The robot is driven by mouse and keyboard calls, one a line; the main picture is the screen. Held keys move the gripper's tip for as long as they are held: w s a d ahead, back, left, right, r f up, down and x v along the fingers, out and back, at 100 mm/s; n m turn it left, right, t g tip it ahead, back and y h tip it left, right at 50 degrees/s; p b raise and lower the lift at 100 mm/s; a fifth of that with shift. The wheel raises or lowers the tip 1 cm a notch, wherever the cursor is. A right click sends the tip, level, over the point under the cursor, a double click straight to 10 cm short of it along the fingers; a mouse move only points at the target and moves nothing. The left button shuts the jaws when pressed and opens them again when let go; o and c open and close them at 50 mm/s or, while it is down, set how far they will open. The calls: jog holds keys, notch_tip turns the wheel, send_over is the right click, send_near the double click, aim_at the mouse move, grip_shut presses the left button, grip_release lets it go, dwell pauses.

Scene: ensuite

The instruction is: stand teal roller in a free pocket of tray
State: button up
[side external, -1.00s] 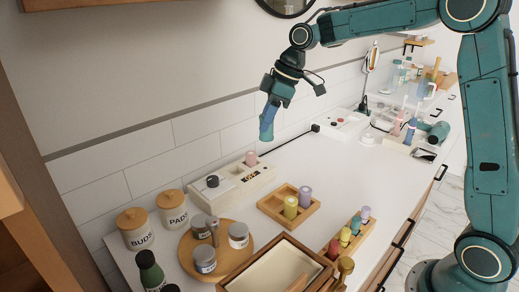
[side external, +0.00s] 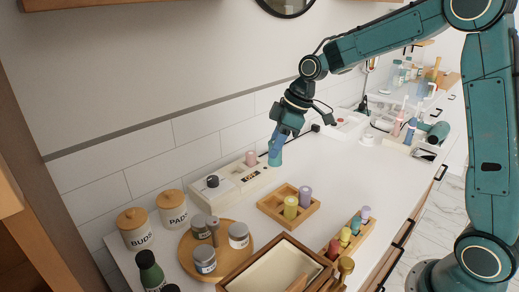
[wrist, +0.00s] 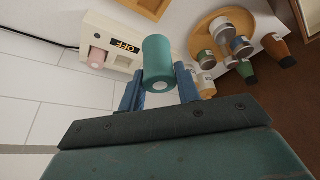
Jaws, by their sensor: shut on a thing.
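The teal roller (side external: 275,156) is held in my gripper (side external: 281,141), hanging roughly upright near the far right end of the white warmer. The wrist view shows the roller (wrist: 157,58) between the two blue fingers (wrist: 158,90), its end toward the camera. The wooden tray (side external: 272,211) stands on the counter in front of the warmer, to the right and below my gripper in the picture. A piece of the tray (wrist: 150,8) shows in the wrist view.
The white warmer (side external: 240,182) carries a pink roller (side external: 251,158), a black knob (side external: 212,181) and an OFF display. A narrow rack (side external: 345,250) of several coloured rollers stands nearer the front. A round wooden board (side external: 190,245) holds jars. Counter right of the tray is clear.

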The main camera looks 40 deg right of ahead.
notch_tip(320, 180, down, 10)
jog(key=shift+f, duration=0.2)
jog(key=shift+f, duration=0.15)
jog(key=shift+f, duration=2)
jog(key=shift+f, duration=0.1)
jog(key=o, duration=1)
jog(key=shift+c, duration=0.2)
jog(key=shift+v, duration=6.15)
